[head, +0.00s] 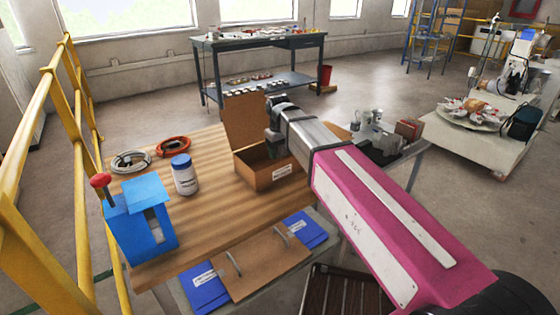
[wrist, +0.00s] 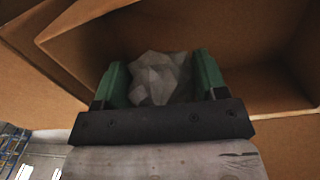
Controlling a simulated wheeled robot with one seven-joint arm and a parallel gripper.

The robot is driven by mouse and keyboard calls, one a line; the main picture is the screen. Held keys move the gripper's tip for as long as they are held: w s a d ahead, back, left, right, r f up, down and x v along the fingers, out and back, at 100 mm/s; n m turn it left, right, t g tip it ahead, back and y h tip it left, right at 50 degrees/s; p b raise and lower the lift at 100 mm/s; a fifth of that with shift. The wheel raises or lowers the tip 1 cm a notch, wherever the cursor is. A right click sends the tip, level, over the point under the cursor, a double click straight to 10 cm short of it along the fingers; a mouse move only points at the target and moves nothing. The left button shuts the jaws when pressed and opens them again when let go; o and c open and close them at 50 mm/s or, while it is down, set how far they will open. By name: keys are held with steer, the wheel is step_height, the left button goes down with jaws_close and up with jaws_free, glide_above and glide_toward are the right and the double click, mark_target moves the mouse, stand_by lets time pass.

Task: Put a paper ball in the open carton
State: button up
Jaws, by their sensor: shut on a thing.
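The open carton (head: 262,176) is a brown cardboard box on the wooden table, with a tall flap standing up at its back and a white label on its front. My gripper (head: 273,140) points down over the carton's opening in the head view. In the wrist view, the green fingers of my gripper (wrist: 160,82) are shut on a crumpled grey-white paper ball (wrist: 158,77). Behind the ball, the carton's inner walls and floor (wrist: 260,80) show. The ball is at the carton's mouth; its exact height is unclear. It is hidden in the head view.
Mugs (head: 370,118) stand right of the carton. A yellow railing (head: 75,120) runs along the left.

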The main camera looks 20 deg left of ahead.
steer(key=shift+f, duration=2.05)
steer(key=o, duration=0.6)
steer(key=shift+f, duration=0.1)
steer(key=r, duration=1.2)
steer(key=shift+s+a+r, duration=0.15)
steer(key=shift+s+a, duration=0.05)
